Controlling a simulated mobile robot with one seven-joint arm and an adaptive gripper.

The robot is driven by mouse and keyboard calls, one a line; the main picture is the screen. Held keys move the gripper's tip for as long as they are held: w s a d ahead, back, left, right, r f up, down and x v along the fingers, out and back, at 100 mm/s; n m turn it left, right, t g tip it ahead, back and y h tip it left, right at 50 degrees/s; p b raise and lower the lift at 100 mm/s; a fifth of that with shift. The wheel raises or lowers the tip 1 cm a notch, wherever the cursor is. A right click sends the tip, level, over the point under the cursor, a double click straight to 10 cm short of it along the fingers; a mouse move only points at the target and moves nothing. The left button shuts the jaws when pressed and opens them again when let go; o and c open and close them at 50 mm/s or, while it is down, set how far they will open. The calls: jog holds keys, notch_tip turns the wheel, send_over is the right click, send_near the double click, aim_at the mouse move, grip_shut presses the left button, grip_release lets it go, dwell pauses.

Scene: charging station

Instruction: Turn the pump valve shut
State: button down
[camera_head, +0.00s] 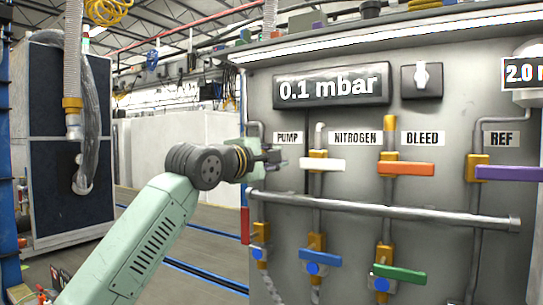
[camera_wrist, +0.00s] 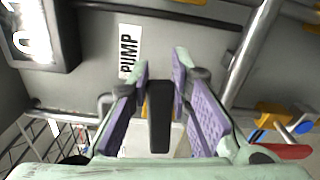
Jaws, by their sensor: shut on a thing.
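The pump valve's black handle (camera_wrist: 160,118) lies between the two purple-padded fingers of my gripper (camera_wrist: 161,75) in the wrist view. My gripper is shut on this handle. The white PUMP label (camera_wrist: 129,52) is just beyond the fingers, turned sideways in that view. In the head view my gripper (camera_head: 268,158) is at the panel's left edge, just below and left of the PUMP label (camera_head: 288,137). The pump valve's handle and body are mostly hidden there behind my gripper.
The grey panel (camera_head: 350,120) shows a 0.1 mbar display (camera_head: 331,88). White (camera_head: 322,165), orange (camera_head: 407,169) and purple (camera_head: 508,173) handles are to the right. A horizontal rail (camera_head: 380,210) crosses below. Lower blue (camera_head: 321,259) and green (camera_head: 399,274) handles are underneath.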

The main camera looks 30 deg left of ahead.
jog(key=shift+f+m, duration=0.55)
jog(key=shift+m, duration=0.25)
jog(key=c, duration=1.4)
grip_release()
jog(key=shift+c, duration=0.2)
jog(key=s, duration=1.2)
jog(key=shift+d, duration=0.4)
